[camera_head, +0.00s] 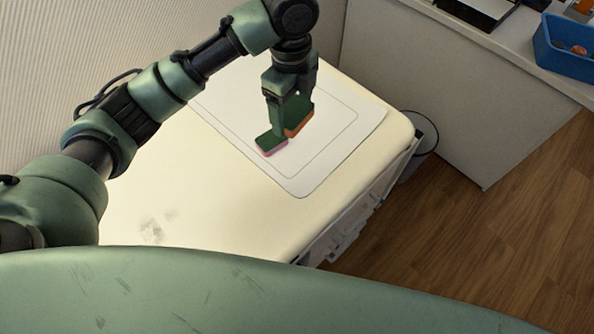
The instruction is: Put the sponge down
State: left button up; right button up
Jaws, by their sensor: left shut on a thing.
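My left gripper (288,106) points down over the white mat (317,180) on the cream table. It is shut on the sponge (299,118), a dark green block with an orange lower face. The sponge is tilted and close above the mat; I cannot tell if it touches. A smaller green piece with a pink lower edge (271,145) shows just left of the sponge, at the foot of the left finger. I cannot tell whether it lies on the mat or is joined to the gripper. My right gripper is not in view.
The cream table (215,215) has bare room left and in front of the mat. A white counter (480,60) at the upper right bears a blue bin (565,62) with small items. A bin (420,150) stands on the wooden floor beside the table.

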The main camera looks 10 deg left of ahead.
pick_arm(q)
jog(key=shift+w+d+f+m, duration=0.25)
jog(key=shift+d+f+m, duration=0.15)
jog(key=shift+m, duration=0.4)
jog(key=shift+f, duration=0.25)
send_over(296, 168)
jog(key=shift+m, duration=0.3)
notch_tip(296, 168, down, 15)
jog(key=shift+s+r, duration=0.1)
jog(key=shift+r, duration=0.1)
jog(key=shift+f, duration=2.55)
jog(key=shift+f, duration=0.15)
jog(key=o, duration=1.2)
notch_tip(296, 168, up, 12)
jog(key=shift+r, duration=0.2)
